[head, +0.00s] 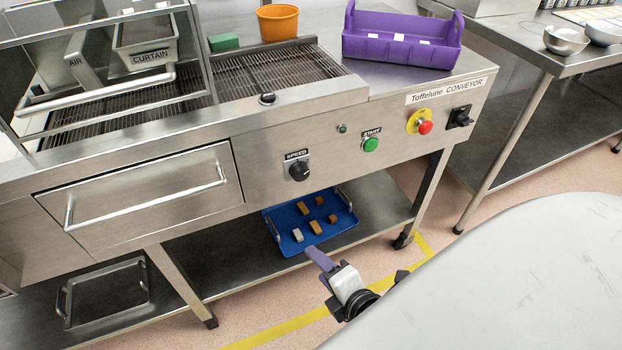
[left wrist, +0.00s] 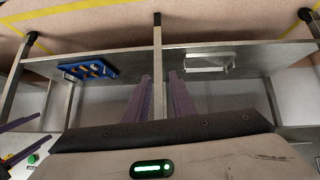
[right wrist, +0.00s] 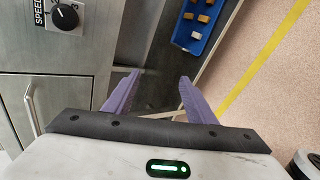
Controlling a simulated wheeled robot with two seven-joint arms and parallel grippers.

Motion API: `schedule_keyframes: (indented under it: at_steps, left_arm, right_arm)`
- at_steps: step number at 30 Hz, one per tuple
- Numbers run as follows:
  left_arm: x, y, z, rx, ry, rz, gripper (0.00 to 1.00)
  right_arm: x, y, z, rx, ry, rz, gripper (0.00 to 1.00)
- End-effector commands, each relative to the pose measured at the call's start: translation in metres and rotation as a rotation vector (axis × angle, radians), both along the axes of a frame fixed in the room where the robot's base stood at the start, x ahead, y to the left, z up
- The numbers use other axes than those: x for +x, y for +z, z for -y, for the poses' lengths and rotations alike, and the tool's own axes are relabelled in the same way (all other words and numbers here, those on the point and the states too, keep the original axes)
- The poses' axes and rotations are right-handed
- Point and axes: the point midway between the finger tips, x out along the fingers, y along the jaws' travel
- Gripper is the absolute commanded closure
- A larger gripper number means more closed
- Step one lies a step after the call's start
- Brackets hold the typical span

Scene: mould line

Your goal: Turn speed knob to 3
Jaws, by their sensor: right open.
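The black speed knob (head: 299,171) sits on the conveyor's front panel under a SPEED label (head: 297,155). It also shows at the upper left of the right wrist view (right wrist: 65,17).
A green START button (head: 371,145), a red stop button (head: 425,127) and a black switch (head: 460,117) are right of the knob. A blue tray (head: 285,244) with several small blocks lies on the lower shelf. A drawer handle (head: 145,196) juts out at left.

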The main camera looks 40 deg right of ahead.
Motion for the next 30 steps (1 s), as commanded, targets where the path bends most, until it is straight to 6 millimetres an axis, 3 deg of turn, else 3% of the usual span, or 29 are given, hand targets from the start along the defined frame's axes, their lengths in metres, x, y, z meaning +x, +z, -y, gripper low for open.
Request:
schedule_keyframes:
  at_steps: [1, 6, 9, 12, 17, 30]
  left_arm:
    - [-0.001, -0.014, 0.001, -0.001, -0.003, -0.001, 0.78]
    - [-0.002, -0.027, 0.003, -0.003, -0.010, -0.001, 0.78]
    - [0.000, -0.028, 0.003, -0.004, -0.012, 0.004, 0.78]
    - [0.001, -0.028, 0.003, -0.004, -0.014, 0.007, 0.78]
    - [0.000, -0.027, 0.004, -0.004, -0.015, 0.005, 0.78]
    - [0.002, -0.021, 0.004, -0.002, -0.016, 0.011, 0.78]
  right_arm:
    - [0.010, 0.006, 0.011, -0.223, 0.085, 0.042, 0.49]
    - [0.033, 0.064, 0.032, -0.918, 0.265, 0.146, 0.49]
    - [0.038, 0.091, 0.034, -1.193, 0.301, 0.176, 0.49]
    - [0.041, 0.108, 0.034, -1.356, 0.314, 0.192, 0.49]
    - [0.051, 0.118, 0.036, -1.434, 0.314, 0.198, 0.49]
    - [0.125, 0.117, 0.054, -1.427, 0.315, 0.196, 0.49]
